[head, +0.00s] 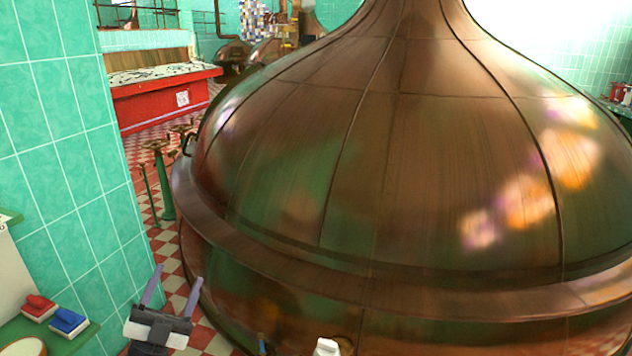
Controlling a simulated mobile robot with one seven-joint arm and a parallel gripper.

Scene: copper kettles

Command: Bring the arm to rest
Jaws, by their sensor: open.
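My gripper (170,288) is at the lower left of the head view. Its two grey-purple fingers point up and stand apart, with nothing between them. It is in front of the red and white checked floor, between the green tiled wall and the large copper kettle (400,170).
A green shelf (83,341) at the lower left holds a red-handled block (38,308) and a blue-handled block (69,321), close to my gripper. The tiled wall (75,180) rises behind it. Green valve posts (163,185) and a red counter (160,103) stand farther back.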

